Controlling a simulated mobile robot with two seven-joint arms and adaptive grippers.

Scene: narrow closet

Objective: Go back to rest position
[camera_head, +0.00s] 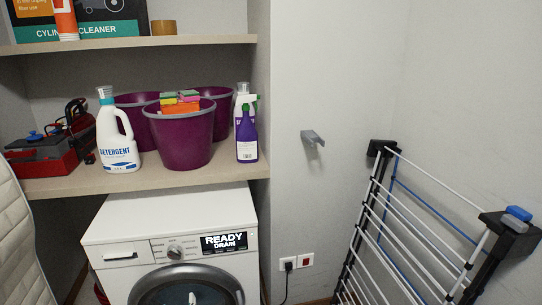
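Neither of my grippers shows in the head view. No part of my arms can be made out for certain, so whether the grippers are open or shut is hidden. The task line names no object. The head view faces a closet with a washing machine (170,220) under a shelf (200,174).
The shelf holds a detergent bottle (117,145), purple buckets (186,140) with sponges (180,102), a spray bottle (246,137) and a red toolbox (40,157). A drying rack (415,235) leans at the right. A hook (312,137) juts from the wall. An ironing board-like white shape (20,240) stands left.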

